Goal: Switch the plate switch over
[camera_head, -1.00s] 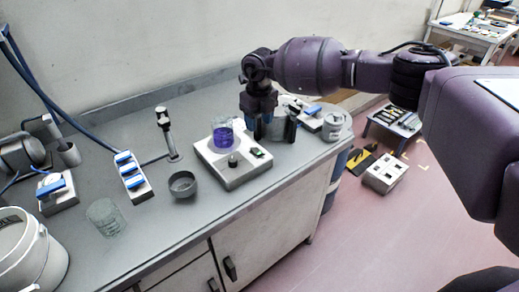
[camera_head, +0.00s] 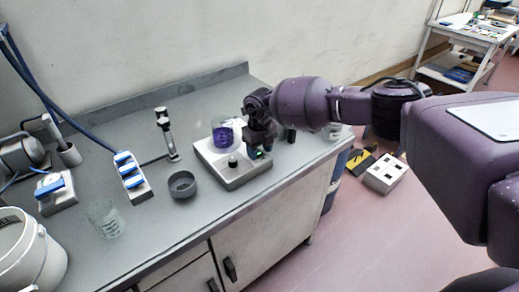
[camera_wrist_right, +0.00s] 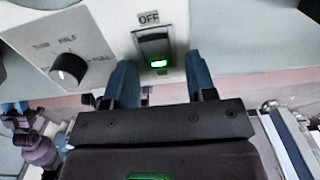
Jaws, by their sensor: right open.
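The plate switch (camera_wrist_right: 153,48) is a dark rocker in a recess on the white front panel of the hot plate (camera_wrist_right: 95,30). A green light glows at its end closest to my gripper, and an OFF label (camera_wrist_right: 148,18) sits beyond the other end. My right gripper (camera_wrist_right: 158,68) is open, its two blue fingers on either side of the switch; contact cannot be told. In the head view, the right gripper (camera_head: 259,150) is over the right front of the hot plate (camera_head: 237,179) and hides most of the switch. My left gripper is not in view.
A beaker of purple liquid (camera_head: 222,134) stands on the plate, close to my right gripper. A black knob (camera_head: 232,161) is left of the switch. A grey bowl (camera_head: 182,184), an empty glass (camera_head: 105,218) and a power strip (camera_head: 132,178) stand further left on the bench.

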